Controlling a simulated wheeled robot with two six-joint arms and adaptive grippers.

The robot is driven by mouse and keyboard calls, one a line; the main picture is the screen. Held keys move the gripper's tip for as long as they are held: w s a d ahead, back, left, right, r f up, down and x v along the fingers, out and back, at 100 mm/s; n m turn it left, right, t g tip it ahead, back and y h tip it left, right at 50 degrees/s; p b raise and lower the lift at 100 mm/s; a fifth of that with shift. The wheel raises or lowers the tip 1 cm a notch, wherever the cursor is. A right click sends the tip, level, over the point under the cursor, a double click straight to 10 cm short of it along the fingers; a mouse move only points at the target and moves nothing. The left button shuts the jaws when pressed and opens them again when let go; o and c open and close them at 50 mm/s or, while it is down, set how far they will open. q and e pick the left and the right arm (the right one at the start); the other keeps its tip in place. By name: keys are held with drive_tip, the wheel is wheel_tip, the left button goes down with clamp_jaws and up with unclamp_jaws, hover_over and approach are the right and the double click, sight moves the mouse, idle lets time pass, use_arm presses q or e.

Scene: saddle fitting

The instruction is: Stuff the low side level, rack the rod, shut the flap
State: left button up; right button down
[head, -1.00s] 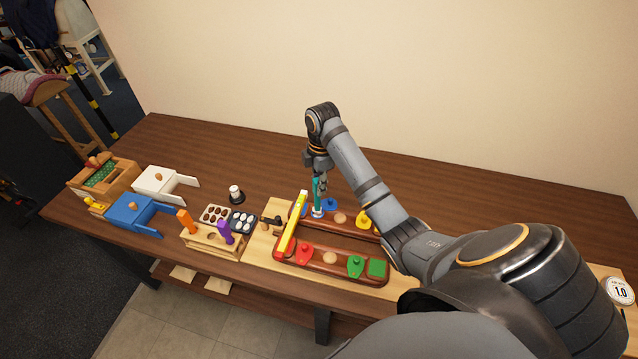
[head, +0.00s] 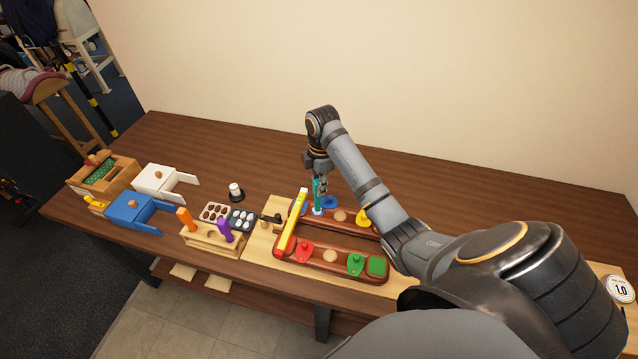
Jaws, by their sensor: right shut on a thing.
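My right gripper (head: 321,186) is shut on an upright teal rod (head: 317,197) over the far panel of the saddle. The rod's lower end is at or just above a pale spot beside the blue flap (head: 329,202); I cannot tell whether it touches. A yellow bar (head: 293,222) lies across the left ends of both dark red panels (head: 318,262). The near panel has a red flap (head: 304,252) and a green flap (head: 355,264). A wooden rack (head: 212,240) holds orange and purple tools. My left gripper is not in view.
Left of the saddle stand a tray with brown pieces (head: 213,212), a dark tray with white pieces (head: 242,219), and a white-topped black item (head: 236,192). Blue (head: 130,209) and white (head: 156,180) open boxes stand further left. The back of the table (head: 250,155) is clear.

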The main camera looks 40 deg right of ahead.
drive_tip(key=shift+f, duration=0.95)
drive_tip(key=shift+s+p, duration=0.1)
drive_tip(key=shift+p, duration=0.2)
idle(1.2)
wheel_tip(320, 180, up, 3)
drive_tip(key=p, duration=0.3)
drive_tip(key=shift+r+p, duration=0.9)
drive_tip(key=shift+r, duration=1.6)
